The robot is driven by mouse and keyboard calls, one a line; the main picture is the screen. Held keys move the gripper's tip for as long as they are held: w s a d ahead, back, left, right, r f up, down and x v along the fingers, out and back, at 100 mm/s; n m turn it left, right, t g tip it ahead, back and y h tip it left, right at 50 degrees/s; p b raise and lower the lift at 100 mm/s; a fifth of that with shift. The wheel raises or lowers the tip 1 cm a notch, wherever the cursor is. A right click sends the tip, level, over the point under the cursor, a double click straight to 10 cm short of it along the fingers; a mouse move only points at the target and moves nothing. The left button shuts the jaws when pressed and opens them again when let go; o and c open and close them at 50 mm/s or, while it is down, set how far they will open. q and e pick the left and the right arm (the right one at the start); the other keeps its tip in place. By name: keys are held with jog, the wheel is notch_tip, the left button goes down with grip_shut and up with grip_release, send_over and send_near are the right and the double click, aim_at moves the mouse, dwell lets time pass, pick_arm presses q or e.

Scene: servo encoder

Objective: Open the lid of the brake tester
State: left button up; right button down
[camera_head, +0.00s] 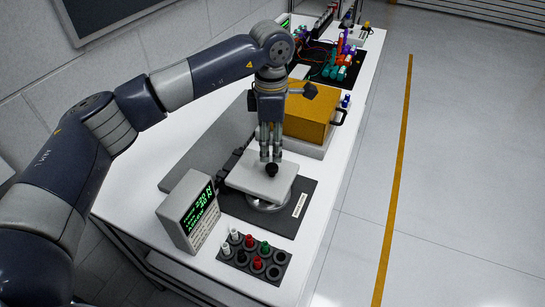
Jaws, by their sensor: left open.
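The brake tester stands on a dark mat on the white bench. Its light grey, flat lid (255,186) lies roughly level over a round metal base (266,205). A black knob (271,170) stands on the lid, and dark hinge-like parts show at its left edge. My left gripper (270,158) points down right at the knob, with its fingers open. I cannot tell whether the fingertips touch the knob or only hover at it. My right gripper is not in view.
A display box (189,211) with green digits stands left of the tester. A black rack (254,257) with coloured pieces lies in front. An orange box (308,119) with a black handle stands behind. The bench's right edge is close, with open floor beyond.

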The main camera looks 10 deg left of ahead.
aim_at(272, 166)
pick_arm(q)
notch_tip(272, 166, down, 5)
jog(key=shift+r+p, duration=0.1)
jog(key=shift+p, duration=0.7)
notch_tip(272, 166, down, 3)
jog(key=shift+w+r+p, duration=0.15)
jog(key=shift+r+p, duration=0.05)
jog(key=shift+p, duration=0.1)
jog(key=shift+c, duration=1.1)
grip_shut()
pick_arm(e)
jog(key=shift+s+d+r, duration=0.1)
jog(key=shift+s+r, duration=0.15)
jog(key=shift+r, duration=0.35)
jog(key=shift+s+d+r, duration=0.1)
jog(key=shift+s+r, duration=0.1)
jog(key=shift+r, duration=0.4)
